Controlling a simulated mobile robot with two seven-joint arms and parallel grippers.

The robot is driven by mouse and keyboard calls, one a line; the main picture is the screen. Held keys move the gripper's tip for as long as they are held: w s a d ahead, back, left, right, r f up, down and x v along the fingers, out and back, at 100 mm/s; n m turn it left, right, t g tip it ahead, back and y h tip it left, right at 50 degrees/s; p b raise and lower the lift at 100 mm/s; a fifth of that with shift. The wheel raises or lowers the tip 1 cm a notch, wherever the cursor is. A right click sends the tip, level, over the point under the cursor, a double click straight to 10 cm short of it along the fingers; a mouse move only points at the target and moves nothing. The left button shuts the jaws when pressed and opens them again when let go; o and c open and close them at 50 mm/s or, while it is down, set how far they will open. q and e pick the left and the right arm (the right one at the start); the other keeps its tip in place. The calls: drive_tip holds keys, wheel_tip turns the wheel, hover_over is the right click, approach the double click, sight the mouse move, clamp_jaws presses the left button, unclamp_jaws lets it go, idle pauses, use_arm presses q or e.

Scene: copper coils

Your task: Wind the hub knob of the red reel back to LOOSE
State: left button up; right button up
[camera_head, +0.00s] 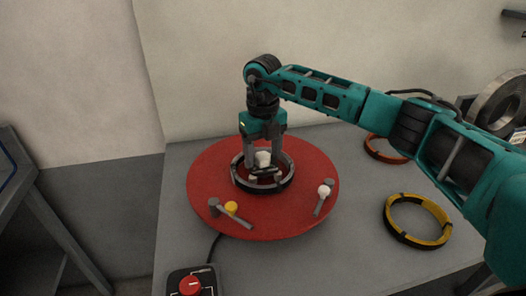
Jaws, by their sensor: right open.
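The red reel (210,170) is a large flat red disc on the grey table. A dark ring (240,184) lies around its middle. A pale grey piece, apparently the hub knob (262,158), shows at the centre inside the ring. My right gripper (265,160) points down over the hub, its open fingers on either side of the pale piece. Whether the fingers touch it cannot be told. The knob's setting and any LOOSE mark are not readable. My left gripper is not in view.
A control box with a red dial (190,285) sits at the front. A yellow-black coil (397,232) and an orange coil (373,150) lie right.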

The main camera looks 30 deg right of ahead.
drive_tip(key=shift+f, duration=0.25)
drive_tip(key=c, duration=1.1)
